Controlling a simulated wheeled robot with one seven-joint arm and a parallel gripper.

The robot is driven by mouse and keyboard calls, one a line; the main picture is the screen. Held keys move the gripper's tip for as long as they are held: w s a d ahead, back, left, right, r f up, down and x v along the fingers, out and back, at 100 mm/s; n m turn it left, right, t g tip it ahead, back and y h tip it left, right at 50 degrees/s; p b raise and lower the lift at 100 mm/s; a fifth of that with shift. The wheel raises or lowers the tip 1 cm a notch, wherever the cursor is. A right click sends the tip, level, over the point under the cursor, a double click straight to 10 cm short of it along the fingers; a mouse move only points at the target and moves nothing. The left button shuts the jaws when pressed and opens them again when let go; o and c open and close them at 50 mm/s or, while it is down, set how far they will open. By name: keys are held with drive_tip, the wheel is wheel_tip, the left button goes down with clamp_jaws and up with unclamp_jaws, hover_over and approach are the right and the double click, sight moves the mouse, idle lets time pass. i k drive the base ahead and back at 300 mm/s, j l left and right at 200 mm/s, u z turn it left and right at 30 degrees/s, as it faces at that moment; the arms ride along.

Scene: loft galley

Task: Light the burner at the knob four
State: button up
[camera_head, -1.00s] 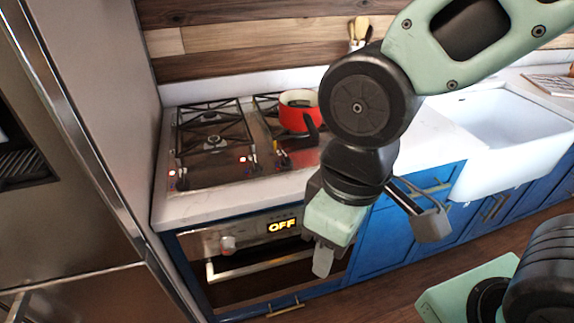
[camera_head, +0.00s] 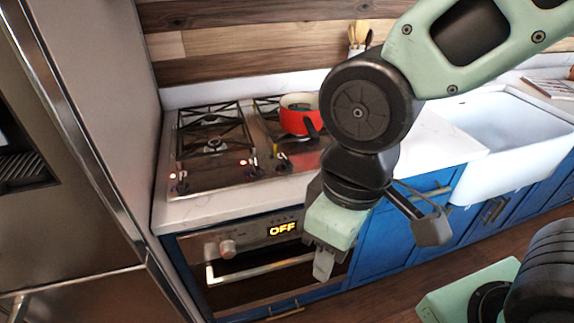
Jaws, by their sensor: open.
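The stove top (camera_head: 225,180) is a steel gas hob with black grates. Its knobs stand in a row along the front edge. A left knob (camera_head: 181,185) and a middle knob (camera_head: 252,169) show with small red marks. Another knob (camera_head: 283,163) shows in front of the right burners. I cannot tell which one is knob four, and some may be hidden behind my arm. My gripper (camera_head: 322,262) is open and empty, pointing down in front of the oven, below and to the right of the knobs. No flame shows.
A red pot (camera_head: 298,113) stands on a back right burner. A white sink (camera_head: 510,145) is at right, a tall fridge (camera_head: 90,120) at left. The front counter strip is clear.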

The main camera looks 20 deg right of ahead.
sight(287, 166)
drive_tip(key=i+l, duration=0.2)
drive_tip(key=l, duration=0.15)
drive_tip(key=i+l, duration=0.15)
drive_tip(key=l, duration=0.2)
drive_tip(key=i+l, duration=0.2)
drive_tip(key=l, duration=0.15)
drive_tip(key=j+u, duration=0.05)
